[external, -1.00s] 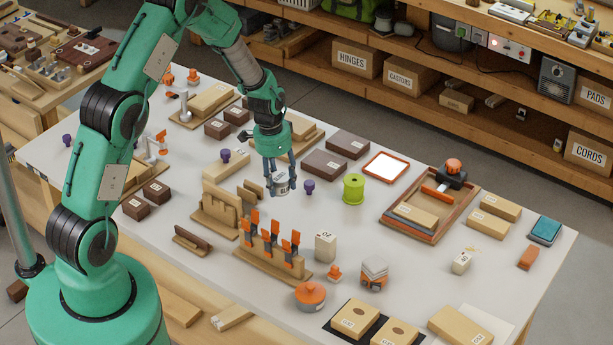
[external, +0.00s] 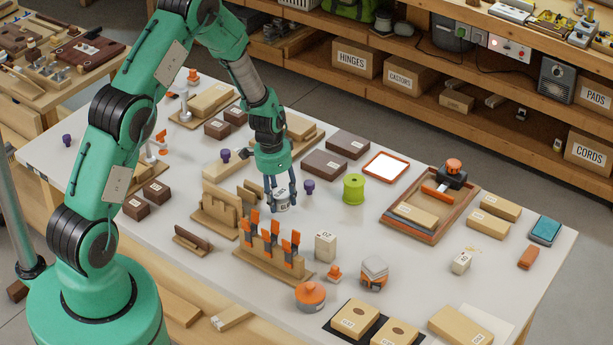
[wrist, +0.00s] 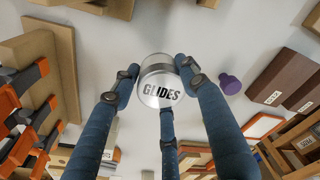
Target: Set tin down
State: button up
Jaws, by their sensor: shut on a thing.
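The tin (external: 281,202) is a small silver-white cylinder; its lid reads GLIDES in the wrist view (wrist: 161,92). My gripper (external: 281,192) points down over the bench with its fingers shut around the tin. In the wrist view blue-black fingers close on it from both sides, with another finger below. The tin looks upright and is at or just above the grey bench top (external: 330,215); I cannot tell whether it touches.
A purple knob (external: 309,187) stands close to the right of the tin, with a green spool (external: 353,189) farther right. Wooden slotted pieces (external: 222,208) stand to the left. A rack with orange-handled clamps (external: 270,262) is in front.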

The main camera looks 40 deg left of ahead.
aim_at(280, 207)
dwell(0.3)
jog(key=shift+f, duration=2.05)
jog(key=shift+f+b, duration=0.2)
jog(key=shift+b, duration=0.15)
jog(key=o, duration=1.2)
jog(key=shift+o, duration=0.2)
jog(key=shift+r, duration=0.25)
jog(key=shift+s+a+r+p, duration=0.1)
jog(key=shift+s+r+p, duration=0.1)
jog(key=shift+r, duration=1.8)
jog(key=shift+s+a+r+p, duration=0.15)
jog(key=shift+r+p, duration=0.1)
jog(key=shift+r, duration=1.7)
jog(key=shift+s+a+r+p, duration=0.1)
jog(key=shift+s+r+p, duration=0.1)
jog(key=shift+r, duration=1.8)
